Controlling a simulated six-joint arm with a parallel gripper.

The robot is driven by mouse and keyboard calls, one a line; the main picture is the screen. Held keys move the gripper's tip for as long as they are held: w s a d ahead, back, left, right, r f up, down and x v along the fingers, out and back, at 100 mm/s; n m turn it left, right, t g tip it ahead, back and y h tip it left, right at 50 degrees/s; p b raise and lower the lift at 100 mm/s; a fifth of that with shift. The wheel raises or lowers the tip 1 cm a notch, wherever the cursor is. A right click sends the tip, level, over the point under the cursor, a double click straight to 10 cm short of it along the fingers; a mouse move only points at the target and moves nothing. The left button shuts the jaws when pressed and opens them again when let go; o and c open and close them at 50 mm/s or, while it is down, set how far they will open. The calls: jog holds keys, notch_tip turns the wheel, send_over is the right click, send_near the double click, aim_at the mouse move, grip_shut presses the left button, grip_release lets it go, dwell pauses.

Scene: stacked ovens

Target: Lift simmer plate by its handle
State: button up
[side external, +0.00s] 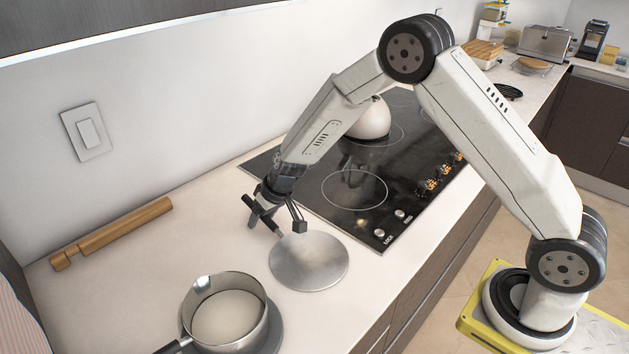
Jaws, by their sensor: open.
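The simmer plate (308,262) is a round, flat, grey metal disc on the pale counter, in front of the cooktop's near left corner. A dark bar that looks like its handle (262,213) runs from the disc's upper left edge up and to the left. My gripper (277,222) points down over this handle. Its fingers are open, one on each side of the bar as seen from here. I cannot tell whether either finger touches it. The disc appears to lie flat on the counter.
A saucepan (230,313) with pale contents stands at the lower left, close to the plate. A wooden rolling pin (120,232) lies by the wall. The black cooktop (345,215) holds a kettle (371,122) behind my arm. Counter between rolling pin and plate is clear.

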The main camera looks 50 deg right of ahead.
aim_at(281, 232)
grip_shut()
jog(key=shift+r, duration=0.2)
dwell(0.3)
jog(key=shift+r, duration=0.8)
jog(key=s+d+r, duration=0.1)
jog(key=s+r, duration=1)
jog(key=s, duration=0.3)
jog(key=shift+d, duration=0.25)
